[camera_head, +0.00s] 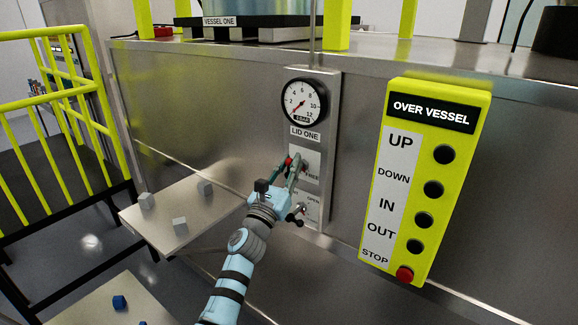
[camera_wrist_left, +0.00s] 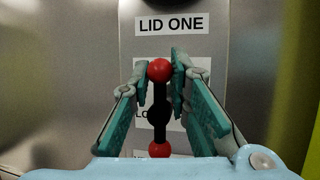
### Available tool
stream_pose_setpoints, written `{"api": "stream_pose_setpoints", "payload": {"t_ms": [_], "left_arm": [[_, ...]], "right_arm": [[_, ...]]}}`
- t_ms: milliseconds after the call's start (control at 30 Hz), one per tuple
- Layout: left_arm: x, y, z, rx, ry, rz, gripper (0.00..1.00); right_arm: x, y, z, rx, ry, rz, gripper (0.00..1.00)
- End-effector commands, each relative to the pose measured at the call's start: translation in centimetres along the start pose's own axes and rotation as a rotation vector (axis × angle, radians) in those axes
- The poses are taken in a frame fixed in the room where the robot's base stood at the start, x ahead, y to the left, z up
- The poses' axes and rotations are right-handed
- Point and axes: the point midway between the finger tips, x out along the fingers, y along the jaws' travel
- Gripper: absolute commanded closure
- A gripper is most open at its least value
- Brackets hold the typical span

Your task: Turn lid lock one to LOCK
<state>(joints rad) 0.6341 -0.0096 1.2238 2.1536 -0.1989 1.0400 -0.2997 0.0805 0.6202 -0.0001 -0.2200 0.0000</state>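The lid lock (camera_wrist_left: 160,105) under the LID ONE label (camera_wrist_left: 172,24) is a black bar with a red ball at each end. In the left wrist view it stands about upright, and its plate shows part of a word starting "LO" to its left. In the head view, FREE (camera_head: 312,177) reads to the right of the lock, which is mostly hidden by my gripper. My left gripper (camera_wrist_left: 160,72) is open, with one finger on each side of the upper red ball and small gaps visible. My right gripper is not in view.
A pressure gauge (camera_head: 303,103) sits above the lock. A small valve handle (camera_head: 296,214) with an OPEN marking is just below my gripper. A yellow button box (camera_head: 425,180) stands out at the right. A shelf (camera_head: 150,222) with small grey cubes is at lower left.

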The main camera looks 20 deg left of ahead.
Motion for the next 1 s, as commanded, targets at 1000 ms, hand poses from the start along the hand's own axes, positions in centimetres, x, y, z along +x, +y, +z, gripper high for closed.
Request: {"api": "stream_pose_setpoints", "payload": {"t_ms": [1000], "left_arm": [[-0.7,-1.4,-1.0,0.534,-0.114,-0.220,1.00]], "right_arm": [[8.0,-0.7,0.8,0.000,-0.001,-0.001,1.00]]}}
